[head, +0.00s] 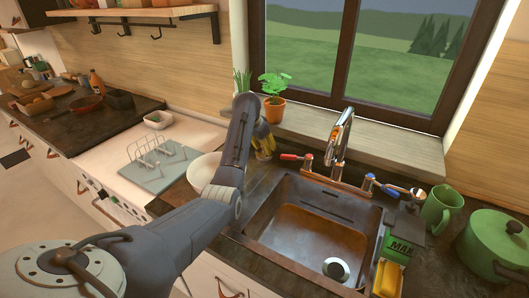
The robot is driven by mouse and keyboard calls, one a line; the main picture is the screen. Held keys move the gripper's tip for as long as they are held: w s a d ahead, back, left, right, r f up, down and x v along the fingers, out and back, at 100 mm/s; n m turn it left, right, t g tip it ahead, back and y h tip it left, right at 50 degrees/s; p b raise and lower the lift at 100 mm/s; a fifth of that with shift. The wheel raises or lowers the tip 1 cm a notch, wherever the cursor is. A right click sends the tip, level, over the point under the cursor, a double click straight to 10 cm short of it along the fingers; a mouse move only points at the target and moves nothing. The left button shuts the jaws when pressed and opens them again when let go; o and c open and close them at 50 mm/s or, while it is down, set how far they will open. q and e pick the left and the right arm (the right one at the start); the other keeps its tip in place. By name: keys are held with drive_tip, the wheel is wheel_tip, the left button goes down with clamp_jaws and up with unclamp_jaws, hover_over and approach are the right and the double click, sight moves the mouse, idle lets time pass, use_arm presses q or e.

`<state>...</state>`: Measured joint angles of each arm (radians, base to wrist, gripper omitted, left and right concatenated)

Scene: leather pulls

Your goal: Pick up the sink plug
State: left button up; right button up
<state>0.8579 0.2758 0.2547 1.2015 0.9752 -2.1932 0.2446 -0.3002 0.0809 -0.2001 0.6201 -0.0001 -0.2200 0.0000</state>
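A small round pale piece with a dark centre (336,268) lies at the drain in the bottom of the brown sink (300,228). I cannot tell whether it is the plug or the drain fitting itself. My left arm reaches in from the lower left and bends upward left of the sink. My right gripper is not in view.
A tap (341,140) with red and blue handles stands behind the sink. A white bowl (203,170) is left of it. A green mug (441,209), green pot (496,247), green box (396,248) and yellow sponge (387,278) crowd the right side. The basin is otherwise clear.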

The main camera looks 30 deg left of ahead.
use_arm(q)
clamp_jaws()
drive_tip(key=shift+r, duration=0.1)
idle(0.4)
